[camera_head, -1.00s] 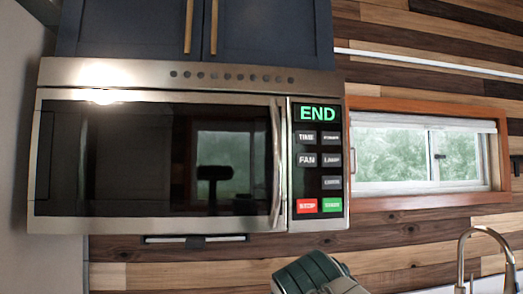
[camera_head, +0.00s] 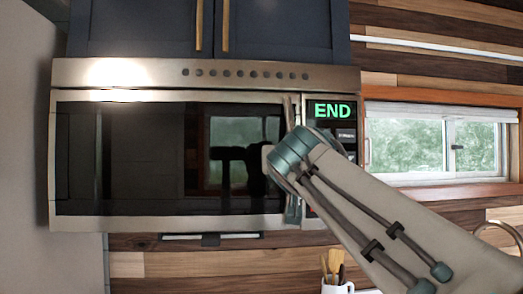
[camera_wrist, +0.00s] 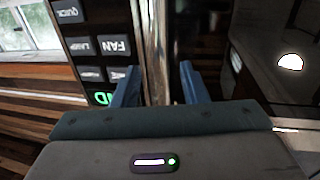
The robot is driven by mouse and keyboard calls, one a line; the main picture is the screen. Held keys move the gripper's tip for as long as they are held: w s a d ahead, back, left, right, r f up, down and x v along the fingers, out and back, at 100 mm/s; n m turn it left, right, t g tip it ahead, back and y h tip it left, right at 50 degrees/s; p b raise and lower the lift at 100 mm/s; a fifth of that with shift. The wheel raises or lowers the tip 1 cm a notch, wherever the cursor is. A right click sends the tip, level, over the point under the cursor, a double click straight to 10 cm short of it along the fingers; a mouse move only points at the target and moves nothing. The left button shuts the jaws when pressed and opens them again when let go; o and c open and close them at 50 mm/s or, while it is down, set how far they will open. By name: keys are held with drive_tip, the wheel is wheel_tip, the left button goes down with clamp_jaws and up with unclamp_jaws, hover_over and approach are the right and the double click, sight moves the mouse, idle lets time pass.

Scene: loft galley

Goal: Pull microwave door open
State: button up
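The microwave (camera_head: 180,222) hangs under dark blue cabinets, and its dark glass door (camera_head: 140,150) is shut. The vertical silver door handle (camera_head: 288,108) is at the door's right edge, its middle hidden behind my arm in the head view. In the wrist view the handle (camera_wrist: 156,45) runs between the two blue fingers of my gripper (camera_wrist: 158,82). The fingers are apart, one on each side of the handle, with gaps visible. I cannot tell whether they touch it. In the head view my arm mostly hides the gripper.
The control panel (camera_head: 333,112) reads END and is partly covered by my arm. A window (camera_head: 420,150) is to the right. A white cup of utensils (camera_head: 337,287) and a faucet (camera_head: 500,232) are below. A grey wall (camera_head: 25,150) stands at the left.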

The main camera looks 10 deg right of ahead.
drive_tip(key=w, duration=0.2)
drive_tip(key=w+d+p, duration=0.1)
drive_tip(key=w, duration=0.2)
